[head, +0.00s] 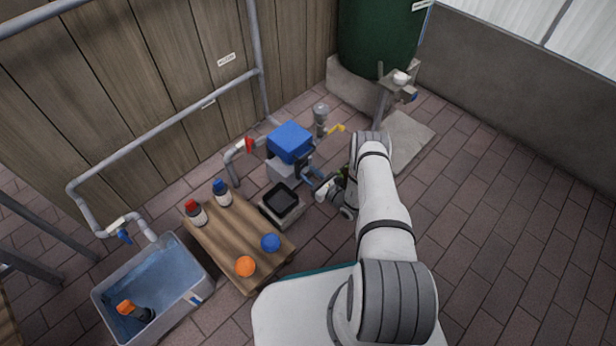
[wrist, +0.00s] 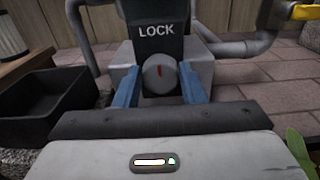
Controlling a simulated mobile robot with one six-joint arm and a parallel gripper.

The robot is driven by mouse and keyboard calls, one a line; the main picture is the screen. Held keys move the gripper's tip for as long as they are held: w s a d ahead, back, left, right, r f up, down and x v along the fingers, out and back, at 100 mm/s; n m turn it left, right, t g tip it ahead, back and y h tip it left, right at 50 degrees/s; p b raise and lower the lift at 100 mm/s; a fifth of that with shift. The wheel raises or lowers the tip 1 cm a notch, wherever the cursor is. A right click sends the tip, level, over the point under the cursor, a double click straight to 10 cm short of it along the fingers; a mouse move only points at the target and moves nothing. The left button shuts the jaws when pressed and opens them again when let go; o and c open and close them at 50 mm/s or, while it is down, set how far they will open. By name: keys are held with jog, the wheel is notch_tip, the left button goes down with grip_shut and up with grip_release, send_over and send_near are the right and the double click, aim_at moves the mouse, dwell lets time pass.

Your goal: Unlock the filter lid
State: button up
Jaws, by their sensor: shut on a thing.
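The filter box has a blue lid (head: 290,138) and a grey body (head: 284,171), and stands on the brick floor in the head view. In the wrist view, a dark panel marked LOCK (wrist: 157,31) sits above a round grey knob (wrist: 160,76). The knob's red mark points nearly straight up, toward the word. My gripper (wrist: 160,84) has a blue finger on each side of the knob and is shut on it. In the head view, my gripper (head: 317,181) is at the box's front, and the knob is hidden there.
A black tray (head: 281,199) stands left of my gripper, beside a wooden table (head: 235,235) with bottles and balls. Grey pipes with a red valve (head: 249,144) and a yellow handle (head: 337,128) flank the box. A water tub (head: 152,283) is at lower left. The right floor is clear.

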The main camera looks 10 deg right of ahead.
jog(key=shift+s+a+f, duration=0.1)
jog(key=shift+s+f, duration=0.05)
jog(key=shift+s, duration=0.1)
jog(key=shift+f+m+b, duration=0.1)
jog(key=shift+m+b, duration=0.4)
jog(key=shift+m, duration=0.1)
jog(key=shift+f+m+b, duration=0.1)
jog(key=shift+m+b, duration=0.4)
jog(key=shift+m, duration=0.1)
jog(key=m+b, duration=0.2)
jog(key=m, duration=0.8)
jog(key=shift+m, duration=0.4)
jog(key=m, duration=0.4)
jog(key=shift+w+d, duration=0.15)
jog(key=shift+d, duration=0.05)
jog(key=shift+d+m, duration=0.1)
jog(key=shift+m, duration=0.3)
